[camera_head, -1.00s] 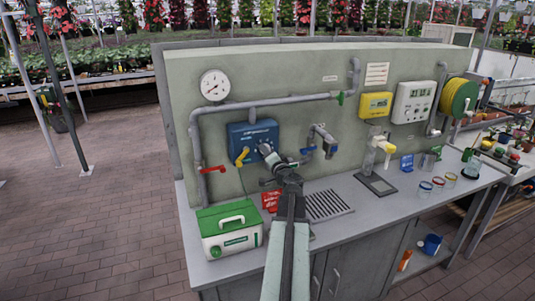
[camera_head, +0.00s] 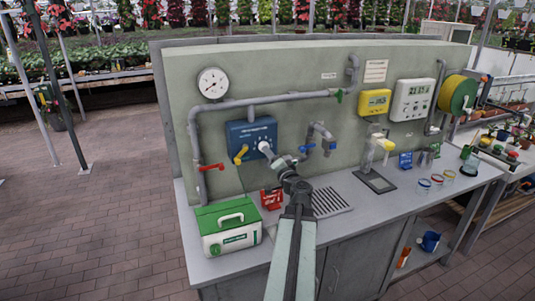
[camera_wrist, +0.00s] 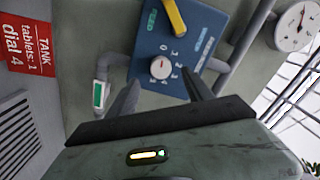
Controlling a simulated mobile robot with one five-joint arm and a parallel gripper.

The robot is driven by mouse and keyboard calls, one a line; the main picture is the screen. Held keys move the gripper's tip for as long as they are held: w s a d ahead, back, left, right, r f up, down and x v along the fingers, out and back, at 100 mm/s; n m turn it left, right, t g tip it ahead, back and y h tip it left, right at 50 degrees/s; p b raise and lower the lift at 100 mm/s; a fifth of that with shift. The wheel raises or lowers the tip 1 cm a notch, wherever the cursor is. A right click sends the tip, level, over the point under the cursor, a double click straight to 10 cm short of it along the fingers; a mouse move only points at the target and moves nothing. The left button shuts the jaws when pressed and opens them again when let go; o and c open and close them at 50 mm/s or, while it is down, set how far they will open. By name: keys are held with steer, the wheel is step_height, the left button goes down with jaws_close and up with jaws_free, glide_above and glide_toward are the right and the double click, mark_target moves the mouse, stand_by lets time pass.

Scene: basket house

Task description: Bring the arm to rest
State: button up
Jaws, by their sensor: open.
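My gripper (camera_head: 278,158) is in front of the blue wall box (camera_head: 240,133), close to its white dial (camera_head: 264,147). In the wrist view the two dark fingers of my gripper (camera_wrist: 160,92) stand apart with nothing between their tips. The white dial (camera_wrist: 160,67), with a small red mark, shows beyond them on the blue box (camera_wrist: 200,28). Numbers run around the dial; I cannot tell for sure which one the mark points to. A yellow lever (camera_wrist: 175,18) is on the same box. My arm reaches forward over the bench.
The bench (camera_head: 345,225) holds a green-and-white case (camera_head: 228,228), a red sign (camera_head: 271,199) and a drain grid (camera_head: 328,202). The sign (camera_wrist: 28,45) reads "TANK tablets: 1 dial 4". A blue-handled tap (camera_head: 320,138) and pipes stand right of the box. Coloured-rim jars are farther right.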

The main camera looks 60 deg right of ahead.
steer(key=shift+s+a, duration=0.4)
steer(key=shift+s, duration=0.2)
